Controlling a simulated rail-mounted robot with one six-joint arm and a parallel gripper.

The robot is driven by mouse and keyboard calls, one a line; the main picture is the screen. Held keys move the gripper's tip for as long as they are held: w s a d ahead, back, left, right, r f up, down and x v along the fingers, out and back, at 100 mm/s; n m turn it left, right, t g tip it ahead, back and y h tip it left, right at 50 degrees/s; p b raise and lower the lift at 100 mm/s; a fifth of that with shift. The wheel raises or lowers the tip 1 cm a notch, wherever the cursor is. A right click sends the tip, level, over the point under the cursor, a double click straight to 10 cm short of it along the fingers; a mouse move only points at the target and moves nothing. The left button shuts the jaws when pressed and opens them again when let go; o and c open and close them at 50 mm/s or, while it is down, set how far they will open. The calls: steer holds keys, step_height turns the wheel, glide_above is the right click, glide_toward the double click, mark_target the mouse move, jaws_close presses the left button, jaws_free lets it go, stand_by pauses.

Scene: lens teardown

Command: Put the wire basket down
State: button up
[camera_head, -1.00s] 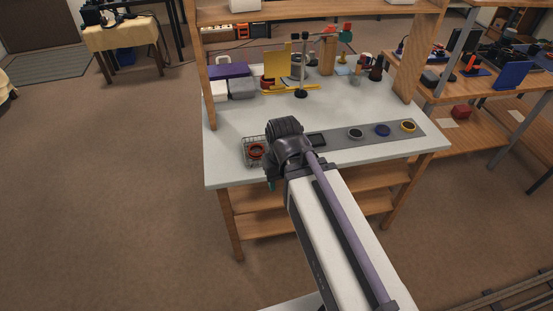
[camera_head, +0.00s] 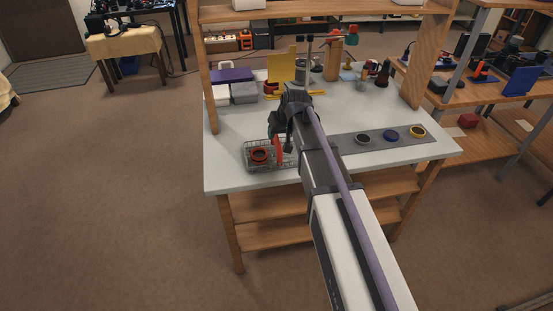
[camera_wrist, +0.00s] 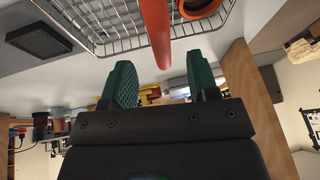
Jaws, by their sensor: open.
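The wire basket (camera_head: 251,165) rests on the pale tabletop near its front left edge. An orange-red ring (camera_head: 259,155) lies inside it, and an upright orange-red handle (camera_head: 277,150) stands at its right part. The basket's wire mesh (camera_wrist: 108,42) and handle (camera_wrist: 157,30) also show at the top of the wrist view. My gripper (camera_wrist: 160,62) is open, its two green fingers apart on either side of the handle's line, with a gap to each. In the head view my gripper (camera_head: 275,132) is just behind the handle, and my arm hides part of the basket's right side.
A grey strip (camera_head: 347,143) to the right bears several lens rings. A black square piece (camera_wrist: 38,39) lies beside the basket. Grey and white boxes (camera_head: 243,92), a yellow panel (camera_head: 281,66) and a stand occupy the back. The tabletop left of the basket (camera_head: 222,150) is clear.

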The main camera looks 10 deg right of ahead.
mark_target(277, 138)
steer(key=b+x, duration=0.5)
steer(key=shift+f, duration=0.15)
steer(key=shift+s+r+p, duration=0.1)
steer(key=shift+r+p, duration=0.15)
steer(key=shift+p, duration=0.05)
jaws_close()
